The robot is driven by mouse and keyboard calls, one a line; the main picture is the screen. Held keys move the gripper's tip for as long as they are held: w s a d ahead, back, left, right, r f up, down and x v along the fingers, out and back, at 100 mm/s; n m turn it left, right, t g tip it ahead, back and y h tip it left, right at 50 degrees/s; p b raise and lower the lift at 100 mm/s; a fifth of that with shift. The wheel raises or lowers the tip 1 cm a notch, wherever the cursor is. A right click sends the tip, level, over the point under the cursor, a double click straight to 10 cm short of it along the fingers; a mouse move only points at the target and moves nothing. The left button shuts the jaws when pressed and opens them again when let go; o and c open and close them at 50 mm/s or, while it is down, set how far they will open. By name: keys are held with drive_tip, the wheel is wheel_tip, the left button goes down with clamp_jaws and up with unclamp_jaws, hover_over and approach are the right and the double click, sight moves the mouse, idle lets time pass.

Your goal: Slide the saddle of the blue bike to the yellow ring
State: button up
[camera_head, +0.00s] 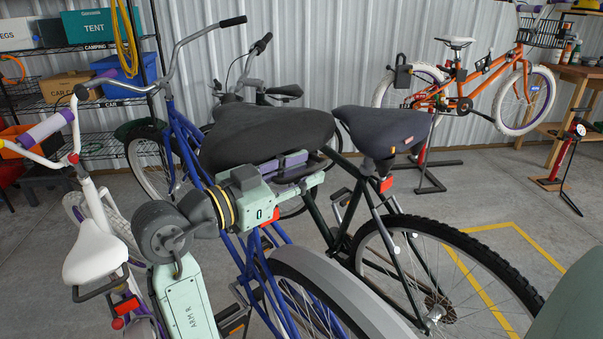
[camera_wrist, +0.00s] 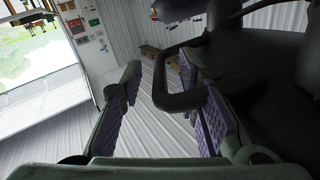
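The blue bike (camera_head: 180,142) stands left of centre. Its wide black saddle (camera_head: 265,138) is at the top middle, and its dark underside fills the right of the wrist view (camera_wrist: 265,80). My gripper (camera_head: 292,166) is just below the saddle's near edge. In the wrist view my gripper (camera_wrist: 159,80) has its purple-padded fingers apart. A dark bent bar (camera_wrist: 178,100) under the saddle reaches between the fingers, near the right one; I cannot tell whether they touch. The seat post is mostly hidden. I cannot make out a yellow ring on it; a yellow band shows at my wrist.
A dark green bike with a grey-black saddle (camera_head: 382,128) stands close on the right. A white child's saddle (camera_head: 95,252) is at the left. An orange bike (camera_head: 440,95) stands on a stand behind. Shelves (camera_head: 100,103) line the left wall. Open floor lies at centre right.

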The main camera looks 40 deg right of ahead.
drive_tip(key=shift+f, duration=0.1)
drive_tip(key=a, duration=1.2)
drive_tip(key=shift+w, duration=0.1)
